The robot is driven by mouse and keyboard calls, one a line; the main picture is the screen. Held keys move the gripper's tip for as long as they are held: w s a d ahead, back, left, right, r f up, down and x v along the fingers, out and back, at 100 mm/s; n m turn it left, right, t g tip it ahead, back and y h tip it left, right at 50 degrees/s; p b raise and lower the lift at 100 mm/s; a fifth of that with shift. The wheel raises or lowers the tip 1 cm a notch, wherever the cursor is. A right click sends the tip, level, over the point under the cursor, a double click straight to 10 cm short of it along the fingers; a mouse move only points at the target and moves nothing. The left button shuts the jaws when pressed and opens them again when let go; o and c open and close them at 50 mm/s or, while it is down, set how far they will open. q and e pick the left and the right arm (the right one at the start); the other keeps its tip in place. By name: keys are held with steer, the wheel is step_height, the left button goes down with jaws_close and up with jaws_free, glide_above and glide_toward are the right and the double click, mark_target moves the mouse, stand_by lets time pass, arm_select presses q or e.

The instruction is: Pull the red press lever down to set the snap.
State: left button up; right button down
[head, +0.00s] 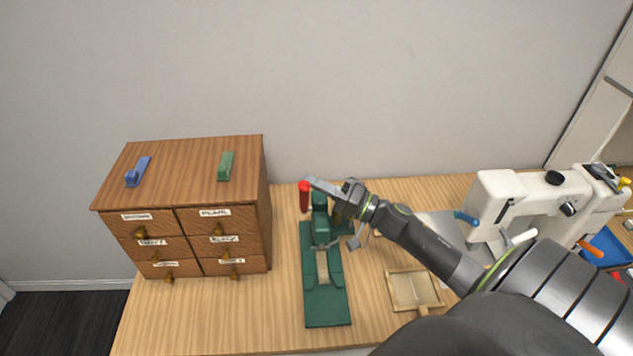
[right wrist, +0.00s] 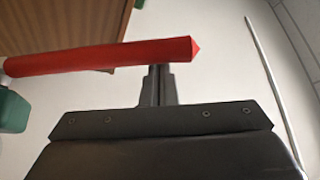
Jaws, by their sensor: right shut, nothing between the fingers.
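The red press lever (head: 304,198) stands roughly upright at the left of the head of the green press (head: 325,308). In the right wrist view the red lever (right wrist: 100,58) crosses the upper left part of the picture, its pointed end just past the fingertips. My right gripper (head: 314,184) is at the lever's upper end, with its fingers (right wrist: 158,72) shut together and nothing between them. The fingertips lie right by the lever; I cannot tell whether they touch it. My left gripper is not in view.
A wooden drawer cabinet (head: 262,195) with a blue and a green stapler-like item on top stands left of the press. A framed tray (head: 415,290) lies to the right, and a white sewing machine (head: 500,200) stands further right. The wall is close behind.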

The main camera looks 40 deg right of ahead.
steer(key=s+a+f+n+g+y+b, duration=0.1)
steer(key=s+a+f+n+y+b, duration=0.1)
steer(key=s+f+n+y+b, duration=0.2)
steer(key=s+a+f+n+g+y+b, duration=0.2)
steer(key=f+n+b, duration=0.8)
steer(key=b, duration=0.5)
steer(key=shift+s+a+f+n+g+y+b, duration=0.3)
steer(key=shift+s+a+n+y, duration=0.35)
steer(key=shift+s+n+y, duration=0.55)
steer(key=shift+s, duration=0.3)
steer(key=shift+f, duration=0.1)
